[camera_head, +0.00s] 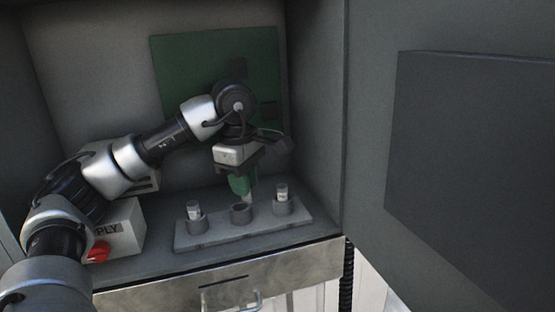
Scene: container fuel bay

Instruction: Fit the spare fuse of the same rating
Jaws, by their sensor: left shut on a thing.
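My left gripper (239,174) points down inside the cabinet and is shut on a green piece (239,186), maybe a fuse puller. A pale cylinder (248,198), which looks like a fuse, shows at the lower end of the green piece. It is just above the middle socket (240,214) of a grey fuse block (213,237); I cannot tell whether it touches the socket. A white fuse (194,210) stands upright in the left socket and another white fuse (282,191) stands in the right socket. Their ratings are too small to read. My right gripper is not in view.
A grey box (123,231) lettered "PLY" with a red switch (98,252) stands left of the block. A green panel (190,55) is on the back wall. The open cabinet door (370,150) is at the right. A drawer front with a handle (238,302) is below.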

